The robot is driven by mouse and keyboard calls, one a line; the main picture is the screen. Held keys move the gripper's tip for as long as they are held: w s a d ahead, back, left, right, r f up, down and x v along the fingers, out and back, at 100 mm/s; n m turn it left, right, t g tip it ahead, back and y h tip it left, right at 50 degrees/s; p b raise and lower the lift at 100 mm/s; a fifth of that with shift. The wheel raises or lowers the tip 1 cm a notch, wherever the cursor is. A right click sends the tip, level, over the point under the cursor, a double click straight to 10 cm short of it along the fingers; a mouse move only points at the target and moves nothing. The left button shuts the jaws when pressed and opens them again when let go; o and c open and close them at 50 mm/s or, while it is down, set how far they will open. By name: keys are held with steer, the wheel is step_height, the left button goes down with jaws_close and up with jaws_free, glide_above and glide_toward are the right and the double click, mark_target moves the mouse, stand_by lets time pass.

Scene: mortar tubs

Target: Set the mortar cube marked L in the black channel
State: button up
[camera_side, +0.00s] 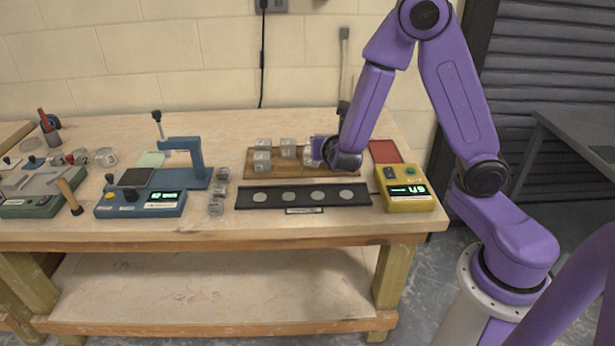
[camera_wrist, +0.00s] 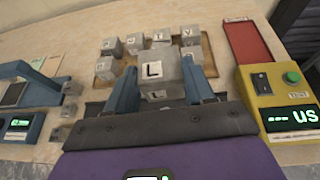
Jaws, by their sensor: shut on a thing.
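The mortar cube marked L (camera_wrist: 152,71) is grey with a black letter on a white label. My gripper (camera_wrist: 157,82) is shut on it, with one blue finger on each side. In the side view my gripper (camera_side: 324,152) is over the right part of the wooden tray; the arm largely hides the held cube there. The black channel (camera_side: 246,197) lies in front of the tray, with several pale round spots along it and no cube on it. In the wrist view my gripper hides most of the channel.
Several other lettered cubes stand on the wooden tray (camera_side: 255,173). A yellow box (camera_side: 409,201) with a green display is right of the channel, with a red pad (camera_side: 385,152) behind it. A blue press (camera_side: 140,203) and small grey cubes (camera_side: 216,206) are to the left.

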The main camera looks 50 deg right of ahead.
steer(key=s+a, duration=0.3)
steer(key=s, duration=0.9)
steer(key=shift+m+g+h, duration=0.3)
steer(key=shift+m+h, duration=0.1)
steer(key=w+f, duration=0.3)
steer(key=w, duration=0.1)
steer(key=w+f, duration=0.3)
steer(key=w, duration=0.1)
steer(key=w+d+f, duration=0.1)
steer(key=w+f, duration=0.2)
steer(key=w, duration=0.1)
steer(key=shift+w+d, duration=0.1)
steer(key=shift+w, duration=0.05)
steer(key=shift+w+f, duration=0.2)
steer(key=shift+f, duration=1.55)
steer(key=shift+f, duration=0.1)
steer(key=o, duration=1.2)
steer(key=shift+f, duration=0.1)
steer(key=shift+o, duration=0.2)
